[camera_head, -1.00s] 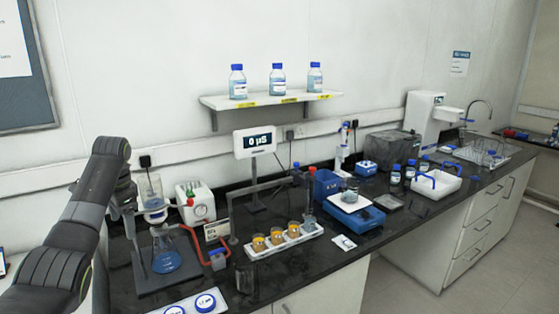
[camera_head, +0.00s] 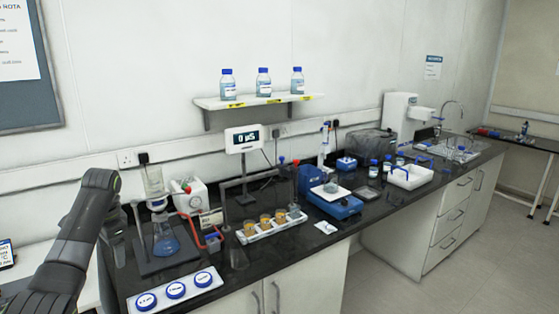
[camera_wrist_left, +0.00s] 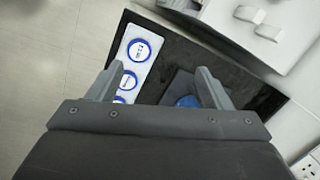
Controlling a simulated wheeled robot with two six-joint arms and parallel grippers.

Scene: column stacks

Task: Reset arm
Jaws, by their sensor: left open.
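My left arm (camera_head: 70,240) comes in from the left in the head view, bent over the bench's left end. My left gripper (camera_wrist_left: 159,72) shows in the left wrist view with its two fingers apart and nothing between them. It is above the bench, near a white holder (camera_wrist_left: 136,60) with blue-ringed round lids and a flask of blue liquid (camera_wrist_left: 187,101). In the head view the gripper is mostly hidden beside the arm. The same holder (camera_head: 190,290) and flask (camera_head: 165,240) stand to its right. My right gripper is not in view.
The black bench (camera_head: 300,245) carries a rack of orange cups (camera_head: 262,232), a blue scale (camera_head: 332,204), a display (camera_head: 243,140) and a white tray (camera_head: 412,178). A shelf (camera_head: 258,101) with three bottles is above. Clear floor (camera_head: 400,280) lies at front right.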

